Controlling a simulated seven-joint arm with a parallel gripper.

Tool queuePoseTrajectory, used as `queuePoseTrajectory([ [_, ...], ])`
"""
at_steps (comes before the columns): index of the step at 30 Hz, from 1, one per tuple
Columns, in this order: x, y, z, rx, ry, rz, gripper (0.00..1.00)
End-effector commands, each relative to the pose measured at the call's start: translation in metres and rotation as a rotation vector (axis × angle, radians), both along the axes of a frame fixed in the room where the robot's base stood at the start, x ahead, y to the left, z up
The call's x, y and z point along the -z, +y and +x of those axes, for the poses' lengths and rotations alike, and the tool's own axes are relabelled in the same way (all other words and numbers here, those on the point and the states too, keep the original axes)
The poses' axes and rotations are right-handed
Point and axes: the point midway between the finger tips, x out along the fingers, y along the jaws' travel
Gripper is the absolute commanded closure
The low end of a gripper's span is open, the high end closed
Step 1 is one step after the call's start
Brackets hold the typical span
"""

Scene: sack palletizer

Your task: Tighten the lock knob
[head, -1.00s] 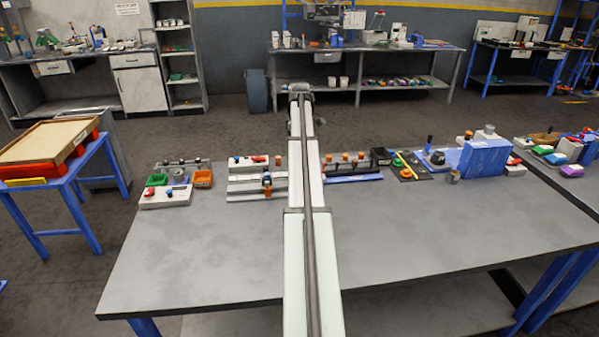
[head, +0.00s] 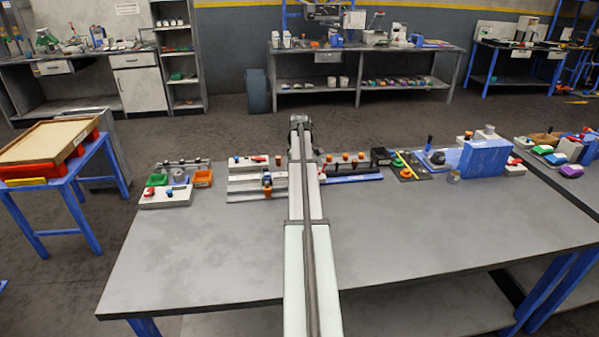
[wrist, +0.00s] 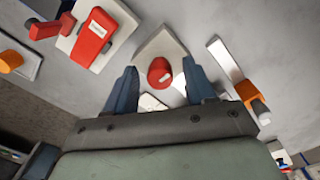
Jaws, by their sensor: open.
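A round red knob (wrist: 160,72) with a small pale mark sits on a light pentagon-shaped plate (wrist: 154,45) in the wrist view. My gripper (wrist: 160,66) is open, with one blue-grey finger on each side of the knob. I see a gap on both sides, and no finger visibly touches it. I cannot tell how far the fingertips are above the plate. In the head view my own arm hides the gripper and this knob. No readable label tells me whether this is the lock knob.
In the wrist view, a red labelled block (wrist: 93,36) on a white plate and a red lever (wrist: 52,27) lie to the left. An orange-and-grey part (wrist: 252,98) is close to the right finger. The front of the grey table (head: 200,260) is clear in the head view.

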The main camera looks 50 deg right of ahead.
Motion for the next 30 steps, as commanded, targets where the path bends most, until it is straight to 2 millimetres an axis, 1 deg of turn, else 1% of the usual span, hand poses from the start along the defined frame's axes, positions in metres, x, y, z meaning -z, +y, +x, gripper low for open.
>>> queuePoseTrajectory([
  [4,-0.0002,0.0000,0.0000,0.000,0.000,0.000,0.45],
  [21,-0.0005,0.0000,0.0000,0.000,0.000,0.000,1.00],
  [30,-0.0006,0.0000,0.0001,0.033,0.000,0.000,1.00],
])
